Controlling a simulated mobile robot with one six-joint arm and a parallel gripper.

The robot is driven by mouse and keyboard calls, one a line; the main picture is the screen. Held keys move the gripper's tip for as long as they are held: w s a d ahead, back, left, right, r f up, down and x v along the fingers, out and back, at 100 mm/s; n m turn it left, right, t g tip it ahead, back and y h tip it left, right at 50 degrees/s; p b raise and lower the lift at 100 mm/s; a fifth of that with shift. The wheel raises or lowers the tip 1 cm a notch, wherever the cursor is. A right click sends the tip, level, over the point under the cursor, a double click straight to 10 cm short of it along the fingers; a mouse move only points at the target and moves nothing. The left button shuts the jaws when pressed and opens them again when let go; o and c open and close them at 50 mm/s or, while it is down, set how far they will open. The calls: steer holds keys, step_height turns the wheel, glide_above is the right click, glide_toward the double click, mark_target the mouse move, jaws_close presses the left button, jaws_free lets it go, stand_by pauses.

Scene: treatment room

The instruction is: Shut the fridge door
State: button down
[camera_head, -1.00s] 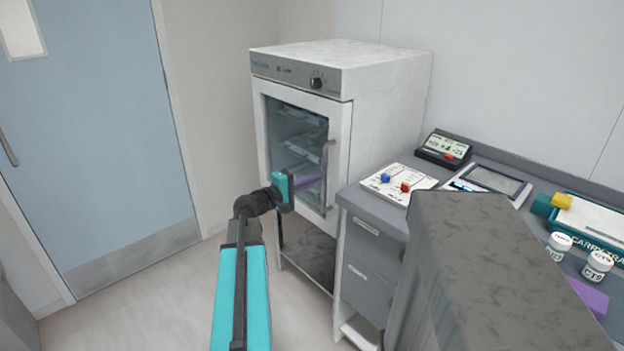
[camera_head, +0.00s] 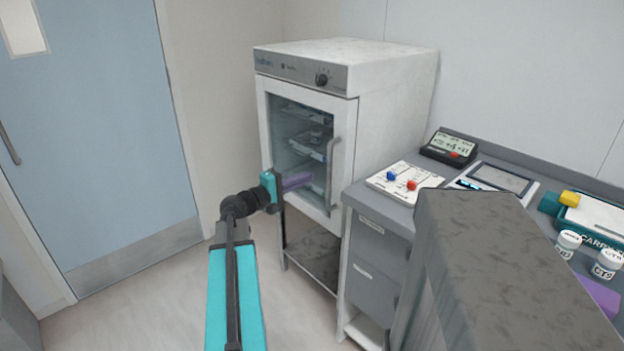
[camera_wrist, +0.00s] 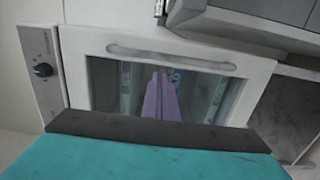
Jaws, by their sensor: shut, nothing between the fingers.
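The white fridge (camera_head: 390,100) stands against the back wall. Its glass door (camera_head: 300,150), with a white frame and a grey handle (camera_head: 333,170) on the right side, looks flush with the cabinet; a very small gap cannot be ruled out. My gripper (camera_head: 311,177) has its purple fingers together and empty, in front of the lower glass. In the wrist view the fingers (camera_wrist: 160,98) point at the glass, with the handle (camera_wrist: 172,56) beyond them. I cannot tell whether the fingertips touch the glass.
A grey counter (camera_head: 372,218) stands close at the fridge's right, carrying a switch panel (camera_head: 405,182), a display box (camera_head: 449,148), a tablet (camera_head: 497,180) and white jars (camera_head: 608,263). A blue room door (camera_head: 100,140) is on the left. Floor between is clear.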

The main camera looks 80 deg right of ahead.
steer(key=w+a, duration=0.4)
steer(key=a, duration=0.4)
steer(key=shift+w+b, duration=0.15)
steer(key=shift+b, duration=0.15)
